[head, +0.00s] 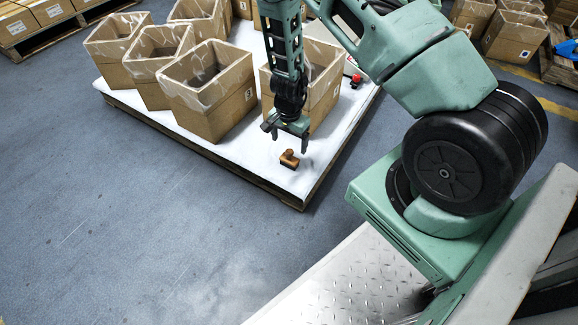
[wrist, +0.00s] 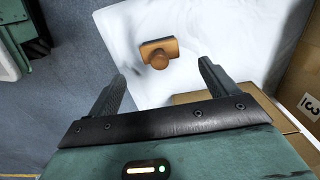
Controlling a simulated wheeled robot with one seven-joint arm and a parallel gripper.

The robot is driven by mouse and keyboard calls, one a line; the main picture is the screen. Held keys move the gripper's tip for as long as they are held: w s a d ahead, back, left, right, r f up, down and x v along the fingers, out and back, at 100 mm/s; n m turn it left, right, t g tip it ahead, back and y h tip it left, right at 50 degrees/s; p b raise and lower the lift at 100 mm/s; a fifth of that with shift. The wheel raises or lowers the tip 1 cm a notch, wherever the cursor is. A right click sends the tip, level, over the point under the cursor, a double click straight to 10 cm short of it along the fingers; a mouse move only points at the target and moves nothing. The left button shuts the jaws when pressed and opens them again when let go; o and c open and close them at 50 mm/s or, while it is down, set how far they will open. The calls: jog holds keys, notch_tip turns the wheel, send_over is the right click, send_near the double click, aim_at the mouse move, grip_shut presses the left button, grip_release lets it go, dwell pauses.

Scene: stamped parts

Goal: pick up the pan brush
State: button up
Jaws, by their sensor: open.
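The pan brush (head: 288,159) is a small brown wooden block with a rounded knob. It lies on the white top of the pallet (head: 262,165), near its front corner. In the wrist view the brush (wrist: 159,52) shows from above, knob towards me, beyond the fingertips and between their lines. My gripper (head: 287,142) is above the brush, pointing down, with its fingers apart and nothing between them. In the wrist view the two dark fingers of my gripper (wrist: 163,78) are spread wide. The brush's underside is hidden.
Several open cardboard boxes lined with clear plastic stand on the pallet; one box (head: 328,92) is right behind my gripper. A small red object (head: 356,79) lies near the pallet's right edge. The grey floor (head: 120,200) in front is clear.

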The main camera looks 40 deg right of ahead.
aim_at(289, 151)
notch_tip(289, 151, down, 8)
jog(key=b, duration=0.5)
jog(key=shift+f, duration=0.1)
jog(key=c, duration=1.2)
jog(key=shift+o, duration=0.2)
jog(key=shift+r, duration=0.2)
notch_tip(289, 151, up, 10)
jog(key=p, duration=0.6)
